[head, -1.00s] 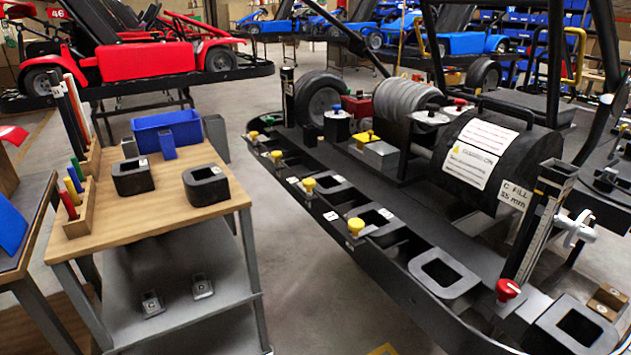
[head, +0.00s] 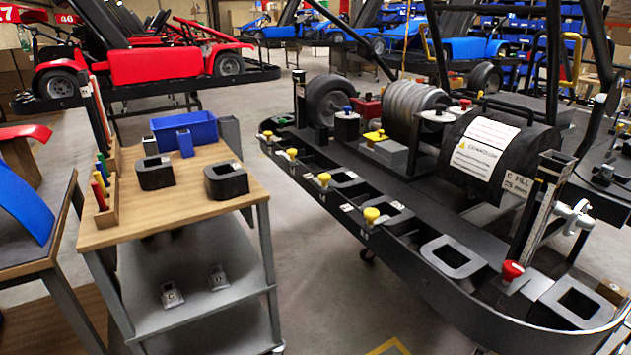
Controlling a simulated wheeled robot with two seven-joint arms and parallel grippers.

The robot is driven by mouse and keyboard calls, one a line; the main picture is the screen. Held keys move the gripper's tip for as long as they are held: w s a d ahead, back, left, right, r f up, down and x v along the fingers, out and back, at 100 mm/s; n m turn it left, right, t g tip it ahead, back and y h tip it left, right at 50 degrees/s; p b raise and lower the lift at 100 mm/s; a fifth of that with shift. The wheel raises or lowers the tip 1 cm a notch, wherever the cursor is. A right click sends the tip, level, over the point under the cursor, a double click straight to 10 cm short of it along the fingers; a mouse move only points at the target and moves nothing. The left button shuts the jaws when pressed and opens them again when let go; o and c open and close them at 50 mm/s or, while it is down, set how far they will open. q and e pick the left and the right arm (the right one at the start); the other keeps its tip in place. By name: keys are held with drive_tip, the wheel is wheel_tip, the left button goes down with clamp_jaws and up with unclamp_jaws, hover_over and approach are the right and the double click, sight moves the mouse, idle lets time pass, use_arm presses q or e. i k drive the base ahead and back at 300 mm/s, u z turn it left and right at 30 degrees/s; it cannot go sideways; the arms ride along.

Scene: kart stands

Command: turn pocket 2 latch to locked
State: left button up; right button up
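A row of yellow latch knobs runs along the near rail of the black kart frame (head: 440,276) in the head view. They are the far knob (head: 267,134), a second knob (head: 292,153), a third knob (head: 324,179) and the nearest yellow knob (head: 371,215). A red knob (head: 513,271) stands farther right on the frame. Small labels sit by the knobs, but they are too small to read, so I cannot tell which latch belongs to pocket 2 or how it is turned. Neither of my grippers is in view.
A wooden-topped cart (head: 203,205) stands left of the frame, with two black blocks, a blue bin (head: 184,130) and coloured sticks. Its lower shelf holds two small grey pieces. A floor gap separates cart and frame. A large black cylinder (head: 497,150) sits on the frame.

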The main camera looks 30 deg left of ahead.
sight(323, 179)
drive_tip(key=k, duration=0.25)
drive_tip(key=u, duration=2.25)
drive_tip(key=i, duration=1.15)
drive_tip(key=z, duration=0.65)
